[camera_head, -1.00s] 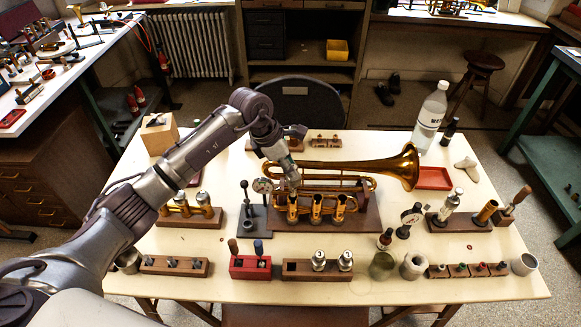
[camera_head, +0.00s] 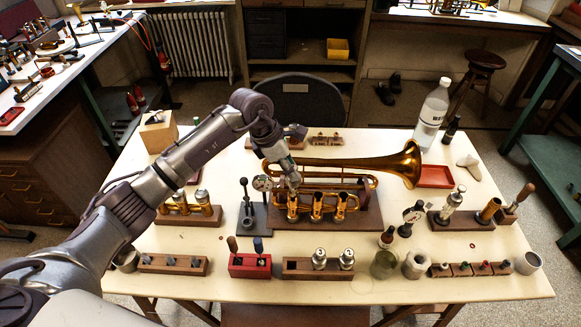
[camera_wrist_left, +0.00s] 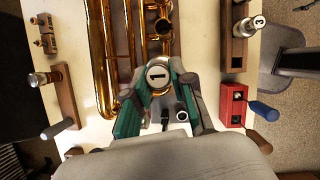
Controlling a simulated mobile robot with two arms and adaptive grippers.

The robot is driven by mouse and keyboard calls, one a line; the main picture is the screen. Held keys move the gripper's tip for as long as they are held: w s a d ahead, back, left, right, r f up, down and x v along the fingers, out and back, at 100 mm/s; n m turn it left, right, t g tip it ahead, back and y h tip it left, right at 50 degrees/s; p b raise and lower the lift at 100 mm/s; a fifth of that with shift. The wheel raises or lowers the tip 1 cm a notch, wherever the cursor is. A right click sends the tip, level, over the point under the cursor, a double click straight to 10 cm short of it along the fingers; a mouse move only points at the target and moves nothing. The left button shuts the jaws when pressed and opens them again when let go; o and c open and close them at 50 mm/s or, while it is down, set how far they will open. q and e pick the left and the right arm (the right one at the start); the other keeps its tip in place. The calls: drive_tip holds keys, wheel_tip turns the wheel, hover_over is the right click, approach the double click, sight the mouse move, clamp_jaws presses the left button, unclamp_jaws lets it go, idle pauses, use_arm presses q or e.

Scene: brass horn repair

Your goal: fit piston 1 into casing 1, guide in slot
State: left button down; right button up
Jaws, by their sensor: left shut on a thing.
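Piston 1 (camera_wrist_left: 157,74) shows in the left wrist view as a round pale cap marked "1". My left gripper (camera_head: 291,186) is shut on it, its green-padded fingers (camera_wrist_left: 157,92) on either side of the cap. The brass trumpet (camera_head: 345,163) lies on a dark wooden stand, its bell to the right. Its casings stand in a row, and casing 1 (camera_head: 292,208) is the leftmost, directly below my gripper. Piston 1 is in line with casing 1; how deep it sits, the guide and the slot are hidden. My right gripper is out of view.
A dial gauge (camera_head: 263,184) stands close left of the casings. In front are a red block with two handled tools (camera_head: 250,268) and a wooden rack (camera_head: 303,271) holding two pistons. A water bottle (camera_head: 433,112) stands at the back right.

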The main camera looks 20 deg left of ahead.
sight(287, 178)
use_arm(q)
drive_tip(key=shift+f+b, duration=2.2)
drive_tip(key=shift+f, duration=0.4)
drive_tip(key=shift+f, duration=0.15)
drive_tip(key=c, duration=0.9)
unclamp_jaws()
drive_tip(key=v, duration=1.2)
drive_tip(key=shift+s+f, duration=0.1)
